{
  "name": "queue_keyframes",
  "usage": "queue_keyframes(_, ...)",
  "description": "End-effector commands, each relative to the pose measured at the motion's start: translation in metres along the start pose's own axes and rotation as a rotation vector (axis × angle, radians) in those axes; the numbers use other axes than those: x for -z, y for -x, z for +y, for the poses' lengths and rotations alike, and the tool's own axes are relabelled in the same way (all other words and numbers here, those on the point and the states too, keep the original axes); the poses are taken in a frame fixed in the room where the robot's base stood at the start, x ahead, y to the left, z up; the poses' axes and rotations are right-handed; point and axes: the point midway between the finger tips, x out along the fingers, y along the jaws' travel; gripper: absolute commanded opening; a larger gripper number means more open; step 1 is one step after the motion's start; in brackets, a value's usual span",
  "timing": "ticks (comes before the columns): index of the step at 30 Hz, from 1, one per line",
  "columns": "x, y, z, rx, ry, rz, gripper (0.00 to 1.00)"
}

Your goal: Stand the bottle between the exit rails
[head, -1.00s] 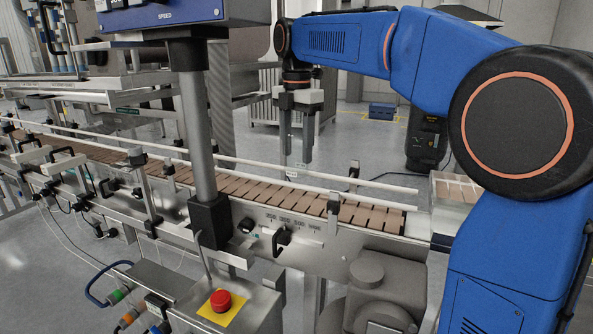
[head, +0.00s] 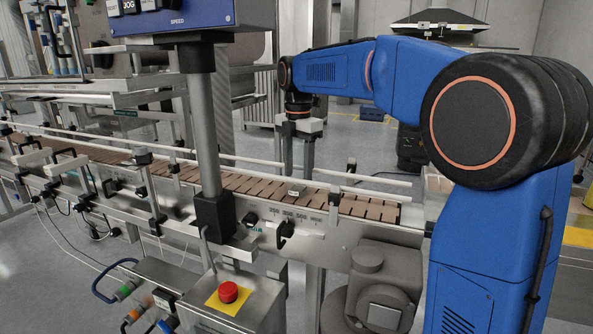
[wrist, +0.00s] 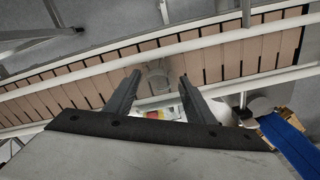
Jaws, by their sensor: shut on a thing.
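My gripper (head: 297,168) hangs down over the near end of the conveyor, its fingers reaching to the rails. In the wrist view my two dark fingers (wrist: 160,78) stand either side of a faint, greyish, rounded shape, which seems to be the clear bottle (wrist: 155,77) and which they hold. Its outline is hard to make out. The far exit rail (head: 365,178) and near exit rail (head: 262,173) are pale bars along the brown slatted belt (head: 240,184). In the wrist view the bottle shape shows against the belt. I cannot tell whether its base touches the belt.
A rail bracket (head: 335,196) stands at the belt's near side, to the right of my gripper. A grey post (head: 201,130) with a blue control panel rises at the left. A red emergency button (head: 228,291) sits in front. Bare belt shows on both sides of my gripper.

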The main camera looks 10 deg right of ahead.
Motion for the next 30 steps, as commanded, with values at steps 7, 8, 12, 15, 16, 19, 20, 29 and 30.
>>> queue_keyframes(7,0.000,0.000,0.000,0.000,0.000,0.000,0.68)
queue_keyframes(8,0.000,0.000,0.000,0.000,0.000,0.000,0.68)
queue_keyframes(12,0.000,0.001,0.000,0.000,0.000,0.000,0.68)
queue_keyframes(15,0.000,0.005,0.000,-0.001,0.000,-0.001,0.68)
queue_keyframes(16,0.000,0.007,0.000,-0.001,0.000,-0.001,0.68)
queue_keyframes(19,0.000,0.020,0.001,-0.002,-0.001,-0.001,0.68)
queue_keyframes(20,0.000,0.025,0.001,-0.003,0.000,-0.001,0.68)
queue_keyframes(29,0.000,0.082,0.001,-0.003,-0.001,-0.001,0.68)
queue_keyframes(30,0.000,0.088,0.001,-0.002,-0.001,-0.001,0.68)
